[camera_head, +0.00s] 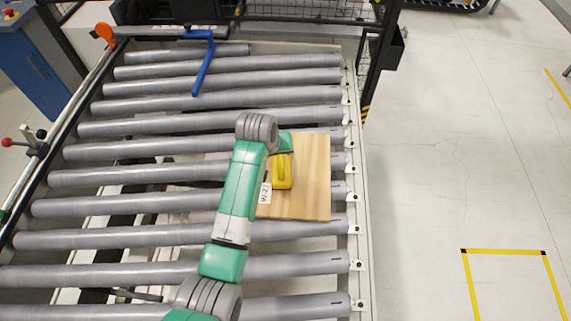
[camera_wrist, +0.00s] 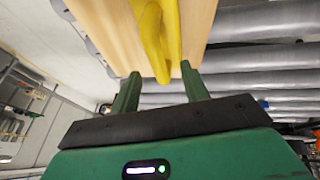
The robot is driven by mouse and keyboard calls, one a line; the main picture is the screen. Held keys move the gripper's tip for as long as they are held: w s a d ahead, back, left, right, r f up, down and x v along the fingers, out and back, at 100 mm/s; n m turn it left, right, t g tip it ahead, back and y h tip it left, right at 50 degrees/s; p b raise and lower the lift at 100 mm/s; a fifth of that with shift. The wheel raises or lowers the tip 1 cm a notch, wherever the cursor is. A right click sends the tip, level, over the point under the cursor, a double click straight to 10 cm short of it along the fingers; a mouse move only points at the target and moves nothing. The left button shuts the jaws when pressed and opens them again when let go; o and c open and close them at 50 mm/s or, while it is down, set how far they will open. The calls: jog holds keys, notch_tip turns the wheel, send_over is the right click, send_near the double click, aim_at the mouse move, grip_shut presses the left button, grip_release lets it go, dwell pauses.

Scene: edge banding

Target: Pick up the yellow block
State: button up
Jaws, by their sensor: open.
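The yellow block (camera_head: 282,172) sits on a light wooden board (camera_head: 313,180) on the roller conveyor. In the head view it shows just right of my arm. My gripper (camera_wrist: 160,69) is open in the wrist view, with two green fingers apart and nothing held. The yellow block (camera_wrist: 168,28) shows beyond the fingertips, and its near end reaches down to the gap between them. I cannot tell how much distance is left between fingers and block.
Grey rollers (camera_head: 230,88) surround the board, with gaps between them. A blue bar (camera_head: 204,66) stands over the far rollers. The conveyor's right rail (camera_head: 353,200) runs beside the board, with open floor beyond.

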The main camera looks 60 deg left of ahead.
aim_at(281, 156)
jog(key=x, duration=0.5)
jog(key=shift+w+d+f+b, duration=0.15)
jog(key=shift+d+f+b, duration=0.05)
jog(key=shift+b, duration=0.15)
grip_shut()
